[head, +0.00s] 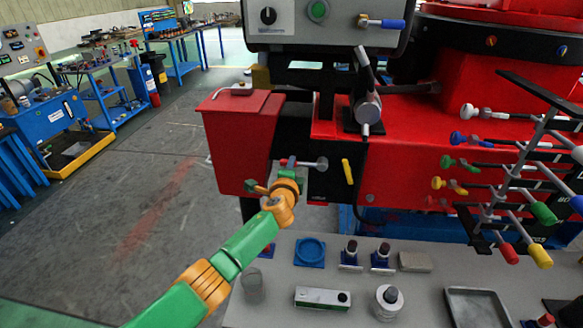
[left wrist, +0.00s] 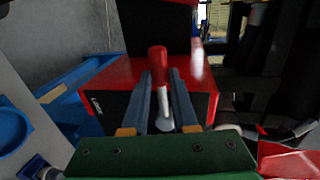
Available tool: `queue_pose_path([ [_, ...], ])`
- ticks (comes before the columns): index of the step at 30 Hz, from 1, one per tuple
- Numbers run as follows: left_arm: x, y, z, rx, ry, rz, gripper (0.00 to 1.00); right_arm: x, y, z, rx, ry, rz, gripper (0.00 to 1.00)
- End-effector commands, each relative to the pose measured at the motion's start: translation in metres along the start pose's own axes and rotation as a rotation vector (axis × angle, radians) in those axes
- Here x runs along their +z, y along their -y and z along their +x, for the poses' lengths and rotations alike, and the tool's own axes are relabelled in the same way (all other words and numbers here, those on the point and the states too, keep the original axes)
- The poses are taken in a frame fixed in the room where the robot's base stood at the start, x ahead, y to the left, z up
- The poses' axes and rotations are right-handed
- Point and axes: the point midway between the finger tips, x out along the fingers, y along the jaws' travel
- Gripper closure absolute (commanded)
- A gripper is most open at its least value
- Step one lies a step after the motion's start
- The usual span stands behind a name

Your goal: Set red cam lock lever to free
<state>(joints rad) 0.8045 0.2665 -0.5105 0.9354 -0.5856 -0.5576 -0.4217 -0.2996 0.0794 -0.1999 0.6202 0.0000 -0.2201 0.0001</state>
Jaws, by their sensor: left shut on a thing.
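The red cam lock lever (left wrist: 157,62) has a red handle and a pale metal shaft in the left wrist view. In the head view its round silver end (head: 322,163) shows at the front of the red machine, with the handle side toward the left, partly hidden by my gripper. My left gripper (head: 286,172) is at that handle. In the left wrist view its two grey fingers (left wrist: 160,82) lie on either side of the lever, shut on it. My right gripper is not in view.
The red crane base (head: 420,165) fills the middle. A red box (head: 236,145) stands left of the lever. A blue-handled lever (head: 388,23) is on the panel above. A rack of coloured levers (head: 510,180) is at right. A grey table (head: 270,310) with small parts lies below.

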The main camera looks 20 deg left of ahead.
Motion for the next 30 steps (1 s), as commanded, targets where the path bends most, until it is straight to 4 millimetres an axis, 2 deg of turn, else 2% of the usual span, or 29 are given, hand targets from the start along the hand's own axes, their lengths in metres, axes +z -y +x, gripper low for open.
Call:
queue_pose_path([
  [1,0.001,0.004,0.0,-0.007,0.001,0.002,1.0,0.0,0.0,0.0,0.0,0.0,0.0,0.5],
  [2,0.001,0.004,0.0,-0.007,0.001,0.002,0.65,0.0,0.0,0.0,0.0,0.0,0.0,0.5],
  [4,0.001,0.003,0.0,-0.006,0.001,0.002,0.46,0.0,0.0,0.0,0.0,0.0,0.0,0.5],
  [5,0.001,0.003,0.0,-0.006,0.001,0.001,0.43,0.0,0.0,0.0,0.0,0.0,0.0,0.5],
  [13,0.0,0.002,0.0,-0.003,0.0,0.0,0.43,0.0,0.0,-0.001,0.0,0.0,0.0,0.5],
  [17,0.001,0.003,-0.007,-0.003,0.0,-0.001,0.43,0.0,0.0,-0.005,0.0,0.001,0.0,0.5],
  [21,0.001,0.004,-0.027,-0.003,-0.002,0.0,0.43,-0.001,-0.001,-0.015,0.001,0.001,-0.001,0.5],
  [27,0.0,0.002,-0.058,-0.004,-0.001,0.001,0.43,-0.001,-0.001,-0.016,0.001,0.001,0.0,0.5],
  [30,0.001,0.001,-0.067,-0.003,0.0,0.001,0.43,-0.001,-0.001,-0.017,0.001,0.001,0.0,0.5],
])
